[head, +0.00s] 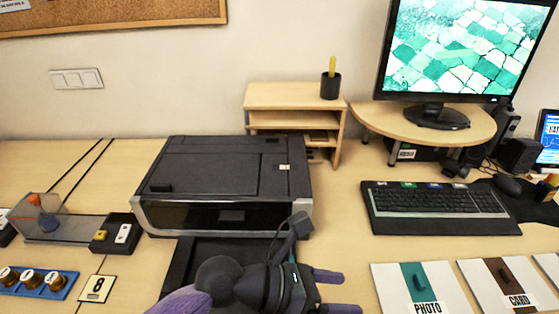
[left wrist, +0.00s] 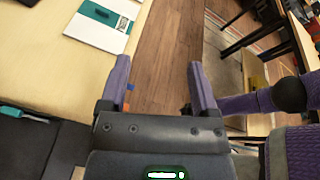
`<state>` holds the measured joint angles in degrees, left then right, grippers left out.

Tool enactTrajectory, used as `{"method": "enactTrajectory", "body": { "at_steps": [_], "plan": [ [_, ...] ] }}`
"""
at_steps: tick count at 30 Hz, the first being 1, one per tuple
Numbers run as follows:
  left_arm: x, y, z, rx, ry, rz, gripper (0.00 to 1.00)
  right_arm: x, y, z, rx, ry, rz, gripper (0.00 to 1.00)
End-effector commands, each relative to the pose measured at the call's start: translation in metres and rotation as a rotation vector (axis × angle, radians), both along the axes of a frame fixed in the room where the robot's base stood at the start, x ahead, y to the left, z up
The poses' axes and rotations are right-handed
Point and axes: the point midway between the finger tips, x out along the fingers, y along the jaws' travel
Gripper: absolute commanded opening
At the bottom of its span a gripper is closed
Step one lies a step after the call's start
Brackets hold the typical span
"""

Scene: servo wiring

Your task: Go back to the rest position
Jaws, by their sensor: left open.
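My left gripper (head: 350,292) is at the bottom of the head view, in front of the black printer (head: 215,180) and partly over its tray (head: 205,252). Its two purple fingers point right, toward the white PHOTO sheet (head: 395,292), and are spread apart. In the left wrist view the same gripper (left wrist: 160,72) has both fingers apart with nothing between them. Wooden floor shows beyond them. A purple and black link of mine is at the right of that view. My right gripper is in neither view.
A keyboard (head: 440,208) and monitor (head: 455,45) stand at the right, with a CARD sheet (head: 508,284) in front. A blue knob tray (head: 38,283) and an "8" card (head: 96,289) lie left. The desk edge (left wrist: 135,40) borders open floor.

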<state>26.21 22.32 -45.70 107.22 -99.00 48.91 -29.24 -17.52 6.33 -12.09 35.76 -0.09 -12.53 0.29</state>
Motion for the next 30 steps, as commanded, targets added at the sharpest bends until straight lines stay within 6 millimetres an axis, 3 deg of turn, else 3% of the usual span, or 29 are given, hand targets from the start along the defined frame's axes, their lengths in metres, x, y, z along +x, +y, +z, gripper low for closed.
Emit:
{"method": "enactTrajectory", "body": {
  "at_steps": [2, 4, 6, 8, 10, 12, 15, 18, 19, 22, 27, 30],
  "plan": [
    [0.003, -0.005, 0.033, -0.238, 0.118, 0.117, 0.79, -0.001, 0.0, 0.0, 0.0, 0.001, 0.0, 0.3],
    [0.014, 0.002, 0.064, -0.474, 0.254, 0.252, 0.79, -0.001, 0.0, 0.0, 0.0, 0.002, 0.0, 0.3],
    [0.031, 0.025, 0.09, -0.737, 0.432, 0.427, 0.79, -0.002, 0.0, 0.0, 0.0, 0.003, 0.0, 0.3],
    [0.051, 0.06, 0.099, -0.981, 0.628, 0.622, 0.79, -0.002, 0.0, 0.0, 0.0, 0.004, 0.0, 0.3],
    [0.07, 0.118, 0.083, -1.279, 0.915, 0.915, 0.79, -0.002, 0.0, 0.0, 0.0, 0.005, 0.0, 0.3],
    [0.07, 0.168, 0.043, -1.506, 1.194, 1.214, 0.79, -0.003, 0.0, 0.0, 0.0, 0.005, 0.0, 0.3],
    [0.044, 0.209, -0.015, -1.679, 1.5, 1.569, 0.79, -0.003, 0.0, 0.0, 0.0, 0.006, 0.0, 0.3],
    [0.005, 0.228, -0.059, -1.749, 1.734, 1.867, 0.79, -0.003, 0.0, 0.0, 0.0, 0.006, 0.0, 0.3],
    [-0.008, 0.23, -0.07, 1.715, -1.753, -1.905, 0.79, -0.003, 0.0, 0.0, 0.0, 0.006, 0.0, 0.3],
    [-0.051, 0.234, -0.097, 1.438, -1.632, -1.832, 0.79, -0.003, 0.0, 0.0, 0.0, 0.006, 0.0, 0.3],
    [-0.126, 0.23, -0.12, 1.041, -1.448, -1.728, 0.79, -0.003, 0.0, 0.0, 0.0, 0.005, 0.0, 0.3],
    [-0.125, 0.229, -0.155, 0.998, -1.427, -1.737, 0.79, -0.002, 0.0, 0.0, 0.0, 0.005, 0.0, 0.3]
  ]
}}
